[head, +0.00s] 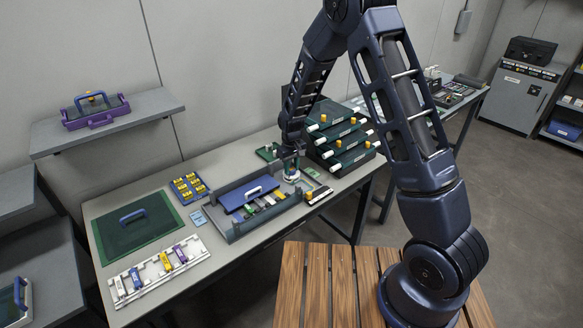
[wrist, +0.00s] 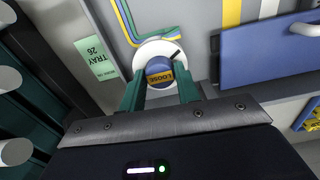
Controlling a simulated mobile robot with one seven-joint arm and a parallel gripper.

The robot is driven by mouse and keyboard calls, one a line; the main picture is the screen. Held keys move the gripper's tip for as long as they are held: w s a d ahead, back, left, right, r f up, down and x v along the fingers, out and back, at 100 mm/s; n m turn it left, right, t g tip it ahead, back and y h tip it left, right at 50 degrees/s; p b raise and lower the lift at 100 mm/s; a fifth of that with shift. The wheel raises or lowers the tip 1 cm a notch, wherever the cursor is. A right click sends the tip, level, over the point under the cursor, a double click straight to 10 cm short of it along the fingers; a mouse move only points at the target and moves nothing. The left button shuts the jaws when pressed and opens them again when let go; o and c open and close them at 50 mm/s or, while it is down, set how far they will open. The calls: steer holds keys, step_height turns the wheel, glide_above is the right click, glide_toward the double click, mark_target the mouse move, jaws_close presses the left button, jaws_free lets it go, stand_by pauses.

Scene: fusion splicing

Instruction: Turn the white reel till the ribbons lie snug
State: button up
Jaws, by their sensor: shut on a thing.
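The white reel (wrist: 143,52) shows in the wrist view with a blue hub (wrist: 158,66) at its middle. A yellow label on the hub reads "LOOSE", and a dark mark sits on the reel's upper right rim. Blue, yellow and green ribbons (wrist: 127,22) run down the grey tray to the reel and bend around its upper side. My gripper (wrist: 160,82) has its green fingers on both sides of the hub, shut on it. In the head view my gripper (head: 291,163) is over the reel (head: 292,176) at the tray's right end; the hub is hidden there.
A blue lid (wrist: 262,52) with a white handle lies on the tray right of the reel. A green card (wrist: 95,60) reads "TRAY 26". Stacked dark green trays (head: 345,143) stand close to my arm. A green mat (head: 135,222) and a white rack (head: 155,268) lie farther left.

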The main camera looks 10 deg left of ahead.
mark_target(292, 169)
steer(key=m, duration=0.5)
steer(key=shift+m, duration=2.5)
steer(key=o, duration=1)
steer(key=shift+r, duration=0.1)
step_height(292, 169, up, 11)
steer(key=shift+f, duration=0.15)
